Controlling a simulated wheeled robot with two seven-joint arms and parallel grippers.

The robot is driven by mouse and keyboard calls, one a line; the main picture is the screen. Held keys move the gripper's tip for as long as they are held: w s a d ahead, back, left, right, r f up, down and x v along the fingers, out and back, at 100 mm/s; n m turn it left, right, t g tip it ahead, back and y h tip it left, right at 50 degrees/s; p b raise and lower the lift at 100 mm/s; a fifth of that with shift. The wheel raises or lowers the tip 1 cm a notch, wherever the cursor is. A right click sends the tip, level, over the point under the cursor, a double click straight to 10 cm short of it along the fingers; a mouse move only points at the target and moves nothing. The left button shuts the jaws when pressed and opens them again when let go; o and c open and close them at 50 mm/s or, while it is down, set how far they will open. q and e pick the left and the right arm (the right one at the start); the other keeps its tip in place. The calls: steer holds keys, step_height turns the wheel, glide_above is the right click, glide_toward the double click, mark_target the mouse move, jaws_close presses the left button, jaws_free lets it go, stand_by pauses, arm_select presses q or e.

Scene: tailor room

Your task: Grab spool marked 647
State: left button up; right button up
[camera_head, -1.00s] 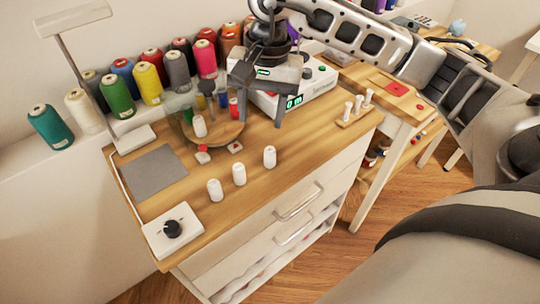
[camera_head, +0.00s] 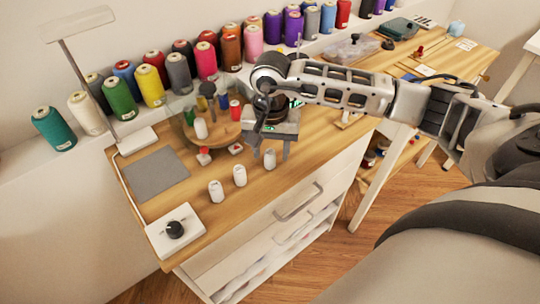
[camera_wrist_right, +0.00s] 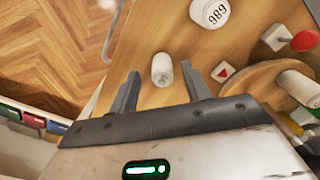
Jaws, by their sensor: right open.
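Several small white spools stand on the wooden table: a left one (camera_head: 216,191), a middle one (camera_head: 240,175) and a right one (camera_head: 270,159) in a row, plus one on a round wooden plate (camera_head: 201,129). My right gripper (camera_head: 269,148) is open above the right spool. In the right wrist view a white spool (camera_wrist_right: 162,70) lies between the spread fingers of the gripper (camera_wrist_right: 161,74), with no readable number. Another spool (camera_wrist_right: 210,12) there shows a top label that seems to read 986. I cannot make out 647. My left gripper is out of view.
A grey mat (camera_head: 156,173) and a white box with a black knob (camera_head: 174,231) are at the table's left. Large coloured cones (camera_head: 119,97) line the back ledge. Two small red-topped pieces (camera_head: 204,156) sit near the plate. The table's front right is clear.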

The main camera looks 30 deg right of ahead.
mark_target(270, 157)
step_height(270, 157, down, 2)
steer(key=shift+w+f, duration=0.15)
steer(key=shift+f, duration=0.4)
steer(key=c, duration=1)
jaws_close()
steer(key=shift+r, duration=0.1)
